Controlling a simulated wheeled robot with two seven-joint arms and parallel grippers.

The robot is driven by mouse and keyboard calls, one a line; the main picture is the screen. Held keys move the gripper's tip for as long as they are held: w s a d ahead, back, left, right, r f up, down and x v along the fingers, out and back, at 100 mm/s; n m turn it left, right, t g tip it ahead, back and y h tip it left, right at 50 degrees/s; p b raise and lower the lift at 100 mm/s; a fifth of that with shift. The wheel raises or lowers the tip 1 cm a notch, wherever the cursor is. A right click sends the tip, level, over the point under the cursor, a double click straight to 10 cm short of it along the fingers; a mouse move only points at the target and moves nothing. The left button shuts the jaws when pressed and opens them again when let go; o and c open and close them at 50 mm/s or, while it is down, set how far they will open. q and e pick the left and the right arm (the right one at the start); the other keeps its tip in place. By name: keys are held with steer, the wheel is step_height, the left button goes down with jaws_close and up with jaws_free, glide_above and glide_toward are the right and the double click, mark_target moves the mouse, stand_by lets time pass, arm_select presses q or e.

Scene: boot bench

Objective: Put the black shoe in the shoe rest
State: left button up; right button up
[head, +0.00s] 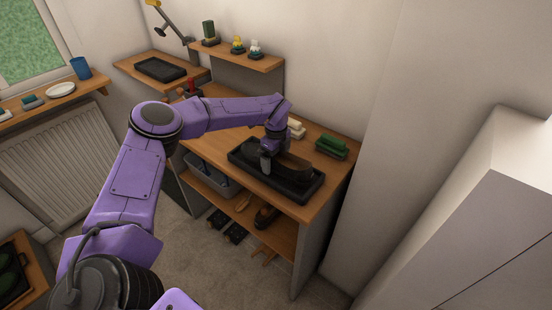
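A dark shoe-like shape (293,168) lies in a black tray (297,199) on top of the wooden bench; I take it for the black shoe and the tray for the shoe rest, though both are small and dark. My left gripper (266,164) points down over the tray, at the left end of the dark shape. The gripper hides part of that shape. Whether its fingers are open or shut, or touch the shoe, I cannot tell. My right gripper is not in view.
A green brush (331,147) and a pale brush (296,129) lie behind the tray on the bench (335,170). A brown shoe (265,216) and a grey bin (213,175) are on the shelf below. A small shelf (240,57) holds several items above. A white cabinet (480,210) stands right.

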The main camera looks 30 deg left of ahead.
arm_select(q)
steer(key=shift+w+r, duration=0.1)
steer(key=shift+w, duration=0.05)
steer(key=shift+r+p, duration=0.65)
steer(key=shift+p, duration=0.1)
steer(key=shift+w+r+b, duration=0.15)
steer(key=shift+r+b, duration=0.2)
steer(key=shift+r, duration=0.05)
step_height(320, 180, up, 11)
steer(key=b, duration=0.3)
steer(key=shift+s+b, duration=0.2)
steer(key=shift+b, duration=0.2)
